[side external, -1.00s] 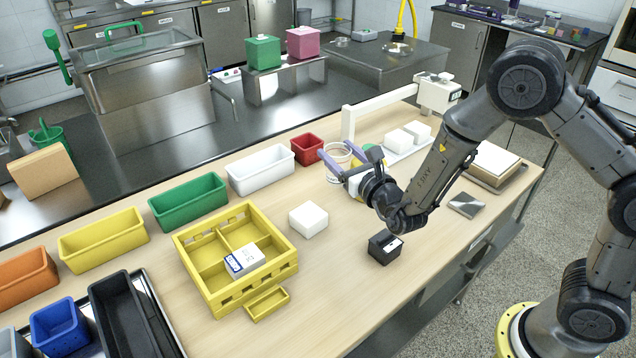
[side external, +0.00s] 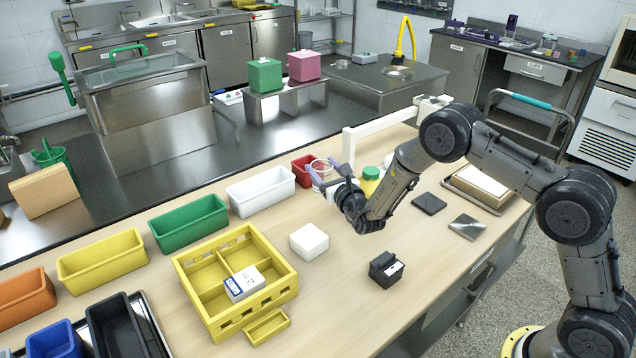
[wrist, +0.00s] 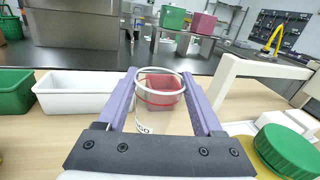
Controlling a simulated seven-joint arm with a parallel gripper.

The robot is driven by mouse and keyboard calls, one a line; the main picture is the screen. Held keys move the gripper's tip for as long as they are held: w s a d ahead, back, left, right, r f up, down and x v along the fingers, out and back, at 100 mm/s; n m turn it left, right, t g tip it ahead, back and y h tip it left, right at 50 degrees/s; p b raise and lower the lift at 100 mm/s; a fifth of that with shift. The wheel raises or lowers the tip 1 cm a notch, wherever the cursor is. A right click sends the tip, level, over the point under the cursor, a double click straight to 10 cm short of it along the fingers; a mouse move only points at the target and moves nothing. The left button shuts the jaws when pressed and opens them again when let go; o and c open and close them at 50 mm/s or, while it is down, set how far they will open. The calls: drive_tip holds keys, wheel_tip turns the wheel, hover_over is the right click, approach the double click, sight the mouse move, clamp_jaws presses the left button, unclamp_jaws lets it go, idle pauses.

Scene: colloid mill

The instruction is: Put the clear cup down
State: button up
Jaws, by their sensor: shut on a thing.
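The clear cup (wrist: 152,120) is between the two purple fingers of my gripper (wrist: 160,100) in the wrist view. It is upright and see-through, with a pale rim and a red bin showing through it. In the side external view the cup (side external: 321,164) shows at the tips of my gripper (side external: 325,178), near the red bin. My gripper is shut on the cup. Whether the cup's base touches the table is hard to tell, since the gripper hides part of it.
A red bin (side external: 303,171) and a white bin (side external: 262,191) stand behind and left. A green-lidded jar (side external: 371,175) is close on the right, beside a white frame (side external: 350,145). A white block (side external: 309,241) and a yellow crate (side external: 205,310) sit in front.

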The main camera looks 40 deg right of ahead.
drive_tip(key=shift+w+f, duration=1)
drive_tip(key=shift+f, duration=0.25)
drive_tip(key=shift+w+f, duration=0.1)
drive_tip(key=shift+f, duration=1.45)
drive_tip(key=shift+f, duration=0.15)
drive_tip(key=o, duration=1.4)
